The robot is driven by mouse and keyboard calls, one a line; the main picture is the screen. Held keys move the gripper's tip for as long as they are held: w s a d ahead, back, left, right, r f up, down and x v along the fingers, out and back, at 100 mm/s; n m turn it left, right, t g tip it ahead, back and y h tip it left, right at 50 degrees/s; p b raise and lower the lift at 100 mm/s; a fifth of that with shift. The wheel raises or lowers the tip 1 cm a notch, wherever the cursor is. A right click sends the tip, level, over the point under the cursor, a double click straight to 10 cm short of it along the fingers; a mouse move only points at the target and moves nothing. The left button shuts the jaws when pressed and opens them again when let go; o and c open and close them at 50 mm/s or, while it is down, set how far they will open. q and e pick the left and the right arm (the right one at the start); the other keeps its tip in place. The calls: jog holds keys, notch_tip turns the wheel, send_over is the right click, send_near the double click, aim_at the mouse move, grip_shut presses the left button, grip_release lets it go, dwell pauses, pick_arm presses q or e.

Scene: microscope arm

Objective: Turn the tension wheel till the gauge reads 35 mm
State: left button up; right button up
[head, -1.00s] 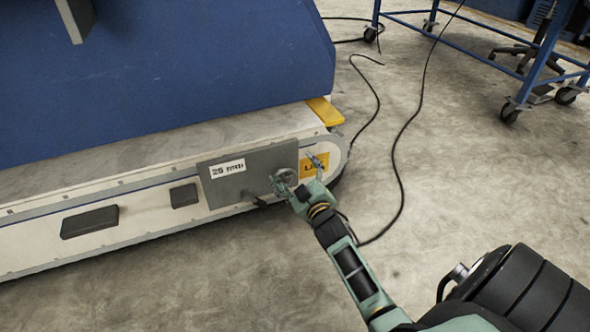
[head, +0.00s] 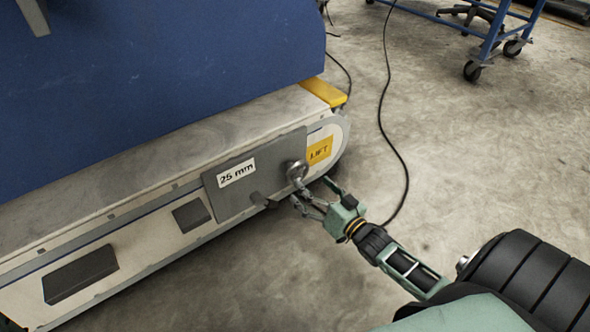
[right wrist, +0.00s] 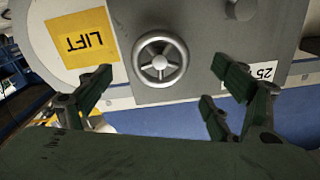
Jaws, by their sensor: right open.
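The tension wheel (head: 297,172) is a small silver handwheel on a grey plate (head: 228,203) on the side of the white base. In the right wrist view the wheel (right wrist: 160,59) shows its round rim, spokes and hub. The gauge label (head: 237,172) on the plate reads 25 mm. It shows upside down and partly covered in the right wrist view (right wrist: 266,72). My right gripper (head: 317,196) is open and empty, just in front of and below the wheel. In the right wrist view its fingers (right wrist: 168,82) are spread on both sides of the wheel, with no visible contact. My left gripper is not in view.
A black cable (head: 387,110) lies on the floor behind. A blue wheeled cart (head: 490,40) stands at the back right.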

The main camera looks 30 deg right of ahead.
aim_at(300, 174)
jog(key=shift+m, duration=0.3)
jog(key=w+b, duration=0.1)
jog(key=w, duration=0.1)
jog(key=w+b, duration=0.3)
jog(key=w, duration=0.1)
jog(key=shift+w+a+f+b, duration=0.1)
jog(key=shift+a+f+b, duration=0.05)
jog(key=shift+f+b, duration=0.2)
jog(key=shift+w+r, duration=0.15)
jog(key=shift+w, duration=0.45)
jog(key=shift+c, duration=0.6)
jog(key=c, duration=1)
